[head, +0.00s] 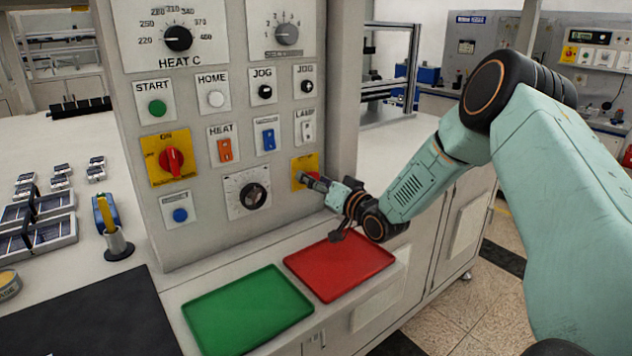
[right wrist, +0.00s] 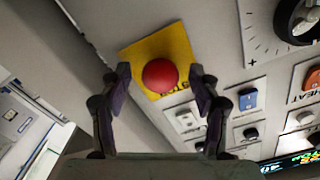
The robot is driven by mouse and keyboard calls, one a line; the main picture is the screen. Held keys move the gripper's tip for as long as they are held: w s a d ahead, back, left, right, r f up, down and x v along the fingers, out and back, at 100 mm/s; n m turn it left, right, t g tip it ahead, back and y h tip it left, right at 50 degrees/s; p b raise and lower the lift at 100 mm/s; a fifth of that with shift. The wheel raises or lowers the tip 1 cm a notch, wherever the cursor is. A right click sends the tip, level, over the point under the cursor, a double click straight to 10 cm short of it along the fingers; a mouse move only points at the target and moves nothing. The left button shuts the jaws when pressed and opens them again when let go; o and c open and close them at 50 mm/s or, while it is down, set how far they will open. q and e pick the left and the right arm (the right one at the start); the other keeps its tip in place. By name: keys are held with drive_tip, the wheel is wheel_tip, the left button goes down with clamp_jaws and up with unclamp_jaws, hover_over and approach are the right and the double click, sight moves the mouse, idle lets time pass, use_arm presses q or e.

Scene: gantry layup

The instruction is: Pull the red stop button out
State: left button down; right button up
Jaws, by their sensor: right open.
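The red stop button (right wrist: 160,76) is a round red knob on a yellow plate (right wrist: 178,43) on the control panel. In the head view the yellow plate (head: 306,160) is at the panel's lower right, and my gripper hides most of the button. My right gripper (head: 309,181) reaches it from the right, its fingertips close to the plate. In the right wrist view its two fingers are open, one on each side of the button, with a gap showing on both sides. Whether the button is in or out is hard to tell. My left gripper is not in view.
A round dial (head: 247,194) sits left of the button, with rocker switches (head: 267,135) above. A red rotary switch (head: 171,160) is farther left. A red tray (head: 340,264) and a green tray (head: 247,309) lie on the ledge below.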

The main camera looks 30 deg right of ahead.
drive_tip(key=shift+s, duration=0.15)
drive_tip(key=s, duration=0.7)
drive_tip(key=shift+d, duration=0.3)
drive_tip(key=shift+s, duration=0.15)
drive_tip(key=shift+r, duration=0.15)
